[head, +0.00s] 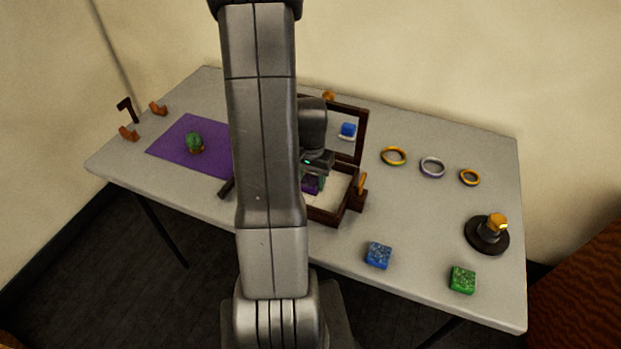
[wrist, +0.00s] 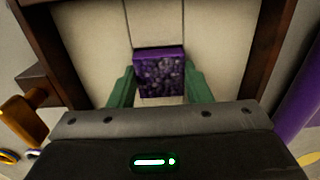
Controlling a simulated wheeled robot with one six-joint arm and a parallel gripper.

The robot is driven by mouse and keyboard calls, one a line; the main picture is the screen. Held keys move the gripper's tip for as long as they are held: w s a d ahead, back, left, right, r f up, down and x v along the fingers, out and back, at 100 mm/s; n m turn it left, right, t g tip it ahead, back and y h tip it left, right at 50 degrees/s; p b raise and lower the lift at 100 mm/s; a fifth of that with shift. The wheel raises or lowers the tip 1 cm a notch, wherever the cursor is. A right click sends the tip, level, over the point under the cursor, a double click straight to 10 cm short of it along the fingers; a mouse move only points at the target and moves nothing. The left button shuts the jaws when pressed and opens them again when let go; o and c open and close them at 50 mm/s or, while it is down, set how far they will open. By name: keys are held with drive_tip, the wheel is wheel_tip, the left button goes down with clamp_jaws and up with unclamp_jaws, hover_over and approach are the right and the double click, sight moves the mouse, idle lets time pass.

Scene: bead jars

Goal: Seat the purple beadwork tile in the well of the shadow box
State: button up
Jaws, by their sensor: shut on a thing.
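The purple beadwork tile (wrist: 160,74) is between the two green fingers of my gripper (wrist: 160,88), which is shut on it. In the head view the tile (head: 311,185) shows as a small purple patch under my gripper (head: 316,180). The shadow box (head: 327,217) has a dark wooden frame, a pale interior and a raised lid at the back. The tile is over the pale floor of the box (wrist: 268,50), inside its frame. A thin dividing line shows on the floor beyond the tile. I cannot tell whether the tile touches the floor. My arm hides the box's left part.
A purple mat (head: 180,152) with a green-topped jar (head: 195,142) lies at left. A blue tile (head: 378,255), a green tile (head: 463,279), several rings (head: 432,167) and a dark round stand (head: 487,238) are at right. The table (head: 420,220) is clear between them.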

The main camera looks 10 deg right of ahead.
drive_tip(key=o, duration=1.4)
drive_tip(key=shift+c, duration=0.2)
drive_tip(key=shift+r, duration=0.15)
wheel_tip(320, 180, up, 14)
drive_tip(key=shift+f, duration=0.25)
wheel_tip(320, 180, down, 14)
drive_tip(key=shift+r, duration=0.3)
